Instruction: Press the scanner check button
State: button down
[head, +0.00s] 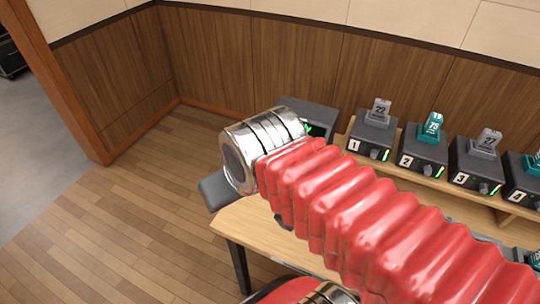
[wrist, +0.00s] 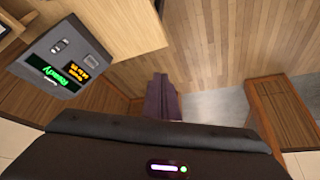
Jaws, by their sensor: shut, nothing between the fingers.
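The scanner is a dark grey box (wrist: 72,72) at the upper left of the wrist view, with a green lit screen (wrist: 55,72) and small orange text. A small oval part (wrist: 61,46) and a pale square (wrist: 93,60) sit on its face; I cannot tell which is the check button. In the head view the box (head: 310,108) stands at the table's back left, partly hidden by my arm. My gripper (wrist: 162,84) is shut and empty, to the right of the box and apart from it in the wrist view.
The wooden table (head: 262,236) lies under my arm. Wood-panelled walls (head: 210,65) stand behind; the floor (head: 130,200) at left is clear.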

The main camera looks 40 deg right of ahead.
jog(key=shift+w, duration=0.1)
jog(key=w+d+f+n+t+h, duration=0.2)
jog(key=w+d+n+h, duration=0.1)
jog(key=w+d, duration=0.8)
jog(key=w+d+f+n+t+h, duration=0.2)
jog(key=w+d, duration=0.4)
jog(key=d, duration=0.9)
jog(key=s+d+f+n+t+y, duration=0.1)
jog(key=f+n+y, duration=0.1)
jog(key=f, duration=0.2)
jog(key=s+d+f+n+t+y, duration=0.1)
jog(key=f+n+y, duration=0.1)
jog(key=f, duration=0.2)
jog(key=s+d+f+n+t+y, duration=0.1)
jog(key=f+n+y, duration=0.1)
jog(key=f+n, duration=0.1)
jog(key=shift+s+d+f+t+y, duration=0.15)
jog(key=shift+d+f+y, duration=0.05)
jog(key=shift+f, duration=0.15)
jog(key=shift+s+d+f+t+y, duration=0.1)
jog(key=shift+d+f+t+y, duration=0.1)
jog(key=shift+f, duration=0.15)
jog(key=s+a+f+n+t+y, duration=0.1)
jog(key=s+a+y, duration=0.1)
jog(key=s, duration=0.3)
jog(key=shift+s+a+f+t+y, duration=0.25)
jog(key=shift+s+t+y, duration=0.1)
jog(key=shift+y, duration=0.45)
